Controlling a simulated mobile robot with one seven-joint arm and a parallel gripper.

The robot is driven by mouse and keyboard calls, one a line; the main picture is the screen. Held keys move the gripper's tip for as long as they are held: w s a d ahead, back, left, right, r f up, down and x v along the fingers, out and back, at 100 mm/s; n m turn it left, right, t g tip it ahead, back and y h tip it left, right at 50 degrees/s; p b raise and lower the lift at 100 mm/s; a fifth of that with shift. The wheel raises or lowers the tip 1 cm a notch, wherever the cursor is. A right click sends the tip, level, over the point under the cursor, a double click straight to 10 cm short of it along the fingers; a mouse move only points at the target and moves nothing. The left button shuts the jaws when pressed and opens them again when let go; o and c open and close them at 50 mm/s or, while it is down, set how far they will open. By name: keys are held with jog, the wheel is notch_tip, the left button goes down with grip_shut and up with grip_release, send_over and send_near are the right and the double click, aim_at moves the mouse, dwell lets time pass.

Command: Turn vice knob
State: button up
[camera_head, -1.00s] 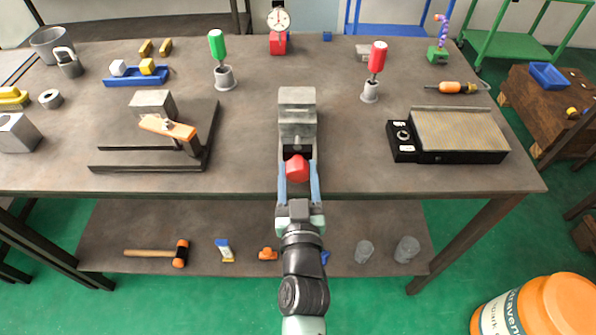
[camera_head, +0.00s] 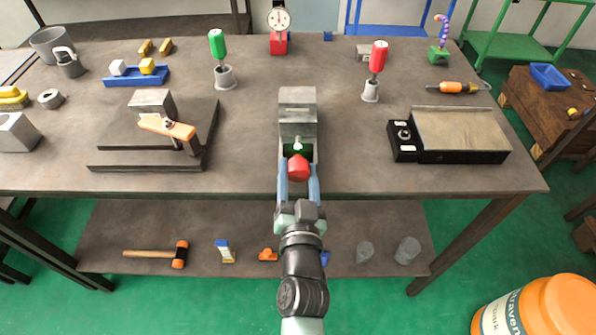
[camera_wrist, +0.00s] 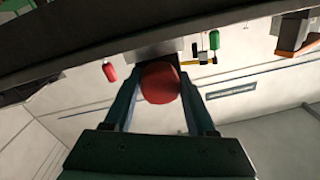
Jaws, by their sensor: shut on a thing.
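The grey vice (camera_head: 298,112) stands at the middle front of the workbench. Its red knob (camera_head: 298,167) is at the vice's near end, by the table's front edge. In the wrist view the knob (camera_wrist: 160,83) sits between the fingertips, and the gripper appears rolled relative to the bench. The vice is mostly hidden behind the knob there.
A clamp fixture (camera_head: 165,130) stands on the left and a black-framed plate device (camera_head: 458,136) on the right. Green-handled (camera_head: 217,45) and red-handled (camera_head: 377,57) tools stand in holders behind. The bench surface beside the vice is clear.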

jog(key=o, duration=1.4)
jog(key=shift+s, duration=0.1)
jog(key=shift+s+d+b, duration=0.2)
jog(key=shift+s+b, duration=0.6)
jog(key=shift+s, duration=5.6)
